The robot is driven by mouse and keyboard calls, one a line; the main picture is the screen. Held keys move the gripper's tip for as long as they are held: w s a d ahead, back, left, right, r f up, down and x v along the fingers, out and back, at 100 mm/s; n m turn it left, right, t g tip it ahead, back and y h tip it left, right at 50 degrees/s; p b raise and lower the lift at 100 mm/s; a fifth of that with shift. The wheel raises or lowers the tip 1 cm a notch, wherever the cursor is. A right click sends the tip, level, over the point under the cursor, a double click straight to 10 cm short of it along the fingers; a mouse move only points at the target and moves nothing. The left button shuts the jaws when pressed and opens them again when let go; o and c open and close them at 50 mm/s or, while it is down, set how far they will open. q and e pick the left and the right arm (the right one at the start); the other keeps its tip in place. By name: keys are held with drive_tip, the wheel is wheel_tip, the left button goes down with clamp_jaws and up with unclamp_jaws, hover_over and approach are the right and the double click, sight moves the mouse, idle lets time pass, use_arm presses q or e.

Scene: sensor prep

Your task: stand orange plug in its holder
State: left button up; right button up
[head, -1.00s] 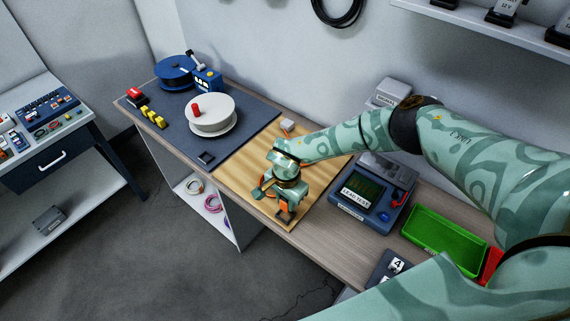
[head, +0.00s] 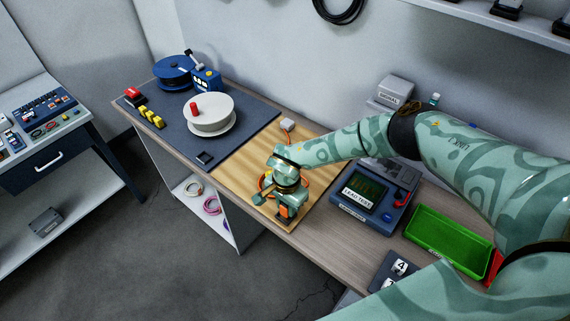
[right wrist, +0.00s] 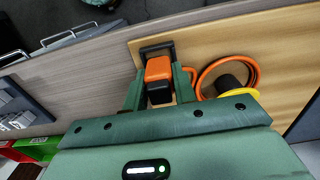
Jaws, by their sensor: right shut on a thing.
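The orange plug (right wrist: 158,69) is a block with a dark lower part, between the fingers of my right gripper (right wrist: 158,88) in the right wrist view. In the head view the gripper (head: 288,203) points down over the front edge of the wooden board, with the plug (head: 284,211) showing at its fingers. A black frame-like holder (right wrist: 146,50) stands at the board's edge, right by the plug. I cannot tell how deep the plug sits in it. An orange cord (right wrist: 204,75) loops on the board beside the gripper. My left gripper is out of view.
The wooden board (head: 240,161) lies between a dark mat (head: 248,127) with a white reel (head: 208,110) and a blue tester (head: 372,212). A green tray (head: 447,232) is farther right. A yellow ring (right wrist: 241,92) lies near the cord.

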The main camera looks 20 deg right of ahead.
drive_tip(key=shift+f+b, duration=0.7)
drive_tip(key=shift+f, duration=0.25)
idle(0.7)
drive_tip(key=o, duration=1.1)
drive_tip(key=shift+c, duration=0.2)
drive_tip(key=shift+r, duration=0.1)
wheel_tip(320, 180, up, 8)
drive_tip(key=p, duration=0.7)
